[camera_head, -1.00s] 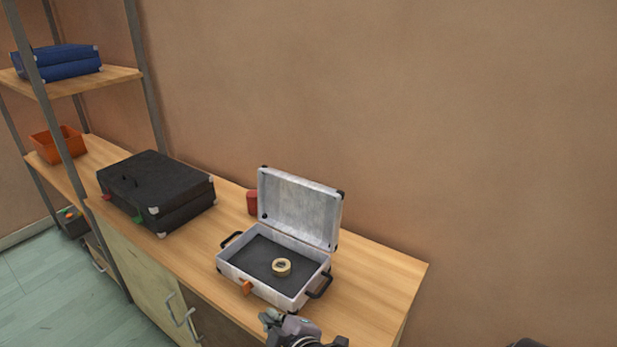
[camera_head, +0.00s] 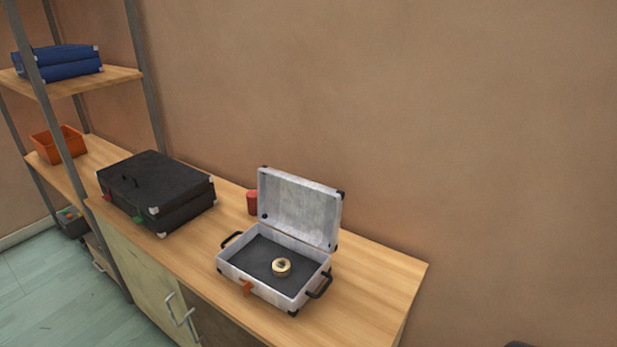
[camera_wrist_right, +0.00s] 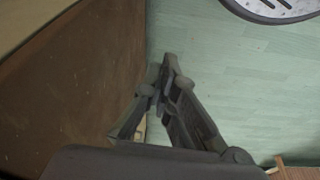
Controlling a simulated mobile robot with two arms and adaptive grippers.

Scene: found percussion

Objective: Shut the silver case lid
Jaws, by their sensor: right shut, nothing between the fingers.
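The silver case (camera_head: 232,271) stands open on the wooden counter in the head view. Its lid (camera_head: 298,208) is raised upright at the back. A roll of tape (camera_head: 281,267) lies on the dark lining inside the case. An orange latch (camera_head: 247,288) is on the front, and black handles are on the sides. My right gripper (camera_wrist_right: 168,75) shows only in the right wrist view, shut and empty, with the floor beyond it. It is out of the head view. My left gripper is not in view.
A black case (camera_head: 155,185) stands left of the silver case on the counter (camera_head: 375,290). A red can (camera_head: 252,202) is behind, beside the lid. The shelf rack at left holds a blue case (camera_head: 58,64) and an orange bin (camera_head: 60,144). The counter's right end is clear.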

